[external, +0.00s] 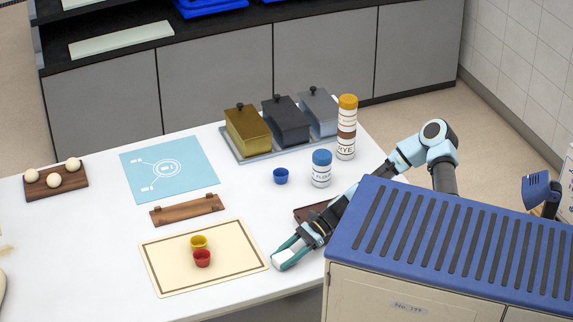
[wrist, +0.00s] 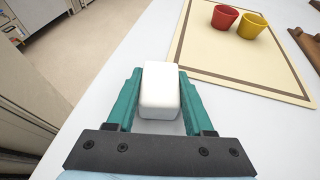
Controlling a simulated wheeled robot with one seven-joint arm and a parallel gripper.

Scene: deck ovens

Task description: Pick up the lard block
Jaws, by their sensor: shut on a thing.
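The lard block, a white block with rounded edges, is between the two teal fingers of my gripper in the wrist view (wrist: 160,90). My gripper (wrist: 160,98) is shut on it, one finger along each side. In the external view my gripper (external: 284,256) is low at the table's front edge, just right of the cream mat, with a little of the white lard block (external: 281,257) showing between the fingers. Whether the block touches the table is hard to tell.
The cream mat (external: 165,277) beside my gripper bears a red cup (external: 202,259) and a yellow cup (external: 199,241). A brown board (external: 301,213) lies partly behind my arm. A flour jar (external: 321,170), a rye jar (external: 346,128) and a blue cup (external: 280,176) stand farther back.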

